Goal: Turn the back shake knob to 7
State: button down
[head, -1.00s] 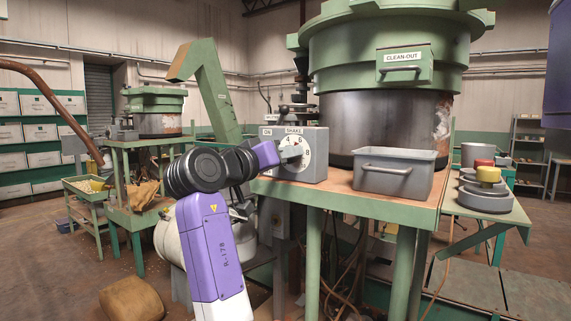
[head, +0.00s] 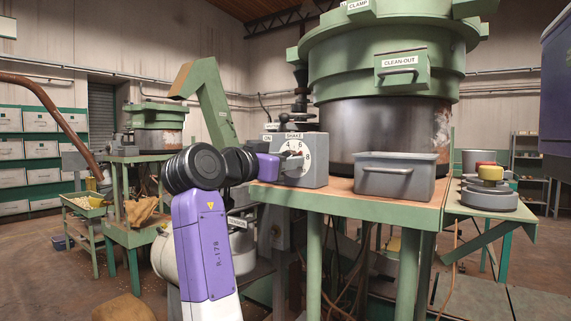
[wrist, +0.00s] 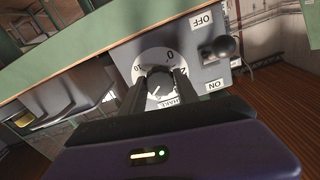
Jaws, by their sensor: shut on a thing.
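The shake knob (wrist: 159,80) is a dark knob on a white numbered dial, set in the front of a grey control box (head: 314,174) under a SHAKE label. My gripper (wrist: 158,88) is shut on this knob, with one dark finger on each side of it. In the head view my gripper (head: 280,163) comes in from the left and covers the dial's lower left. The numerals 4, 6 and 8 show on the dial (head: 293,147) there. Fingers hide part of the knob, and I cannot read its setting for certain.
A black-balled switch lever (wrist: 222,46) between OFF and ON labels sits close beside the dial. A grey bin (head: 394,181) stands right of the box on the green-edged table. A second, smaller hopper (head: 158,130) stands further off at the left.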

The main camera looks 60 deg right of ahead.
dwell(0.4)
jog(key=c, duration=0.9)
grip_release()
jog(key=a, duration=0.8)
jog(key=shift+w, duration=0.25)
